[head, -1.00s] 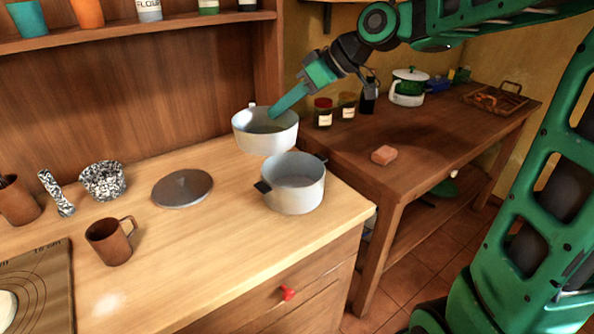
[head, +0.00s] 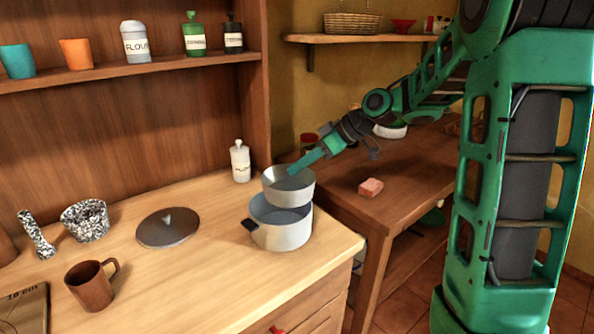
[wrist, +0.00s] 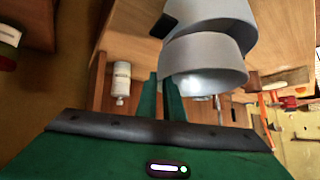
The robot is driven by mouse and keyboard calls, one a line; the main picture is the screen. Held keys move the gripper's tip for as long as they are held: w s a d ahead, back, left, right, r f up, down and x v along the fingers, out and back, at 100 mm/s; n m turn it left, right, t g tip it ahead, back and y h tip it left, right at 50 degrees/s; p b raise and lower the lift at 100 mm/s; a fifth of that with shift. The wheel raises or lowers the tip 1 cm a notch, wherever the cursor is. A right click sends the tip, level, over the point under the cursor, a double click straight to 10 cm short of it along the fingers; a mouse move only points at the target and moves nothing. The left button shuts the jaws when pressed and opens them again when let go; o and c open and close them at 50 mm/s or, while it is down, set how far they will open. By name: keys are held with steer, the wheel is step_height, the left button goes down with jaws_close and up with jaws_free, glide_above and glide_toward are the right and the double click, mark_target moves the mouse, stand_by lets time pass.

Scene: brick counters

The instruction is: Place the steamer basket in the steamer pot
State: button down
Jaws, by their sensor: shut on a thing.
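The steamer basket (head: 288,190) is a pale grey round vessel. My gripper (head: 297,170) is shut on its back rim and holds it roughly level over the steamer pot (head: 280,236). The pot is grey with a black side handle and stands on the wooden counter. The basket's lower edge overlaps the pot's back right rim in the head view; whether they touch I cannot tell. In the wrist view, the gripper's green fingers (wrist: 163,90) are close together at the wall of the basket (wrist: 205,62), with the pot (wrist: 215,14) behind it.
A grey lid (head: 168,228) lies left of the pot. A brown mug (head: 91,287), a speckled mortar (head: 86,220) and a white bottle (head: 240,161) stand on the counter. A side table (head: 400,180) with a reddish block (head: 371,187) is to the right.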

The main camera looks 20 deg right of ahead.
steer(key=shift+f, duration=0.55)
steer(key=shift+f, duration=0.1)
steer(key=shift+f, duration=0.35)
steer(key=c, duration=1.9)
jaws_free()
steer(key=shift+o, duration=0.2)
steer(key=shift+r, duration=0.1)
steer(key=shift+r, duration=0.2)
steer(key=v, duration=1.2)
steer(key=s+d+f+m+g+h, duration=0.2)
steer(key=s+f+m, duration=0.2)
steer(key=s, duration=0.6)
steer(key=s+d+f+m+g+h, duration=0.1)
steer(key=s+d+f+m+h, duration=0.2)
steer(key=s+m, duration=0.3)
steer(key=s+d+f+m+g+h, duration=0.2)
steer(key=s+f+m, duration=0.3)
steer(key=s, duration=1.1)
steer(key=shift+d+f+m+g+h, duration=0.15)
steer(key=shift+f+m+g+h, duration=0.15)
steer(key=shift+f, duration=0.3)
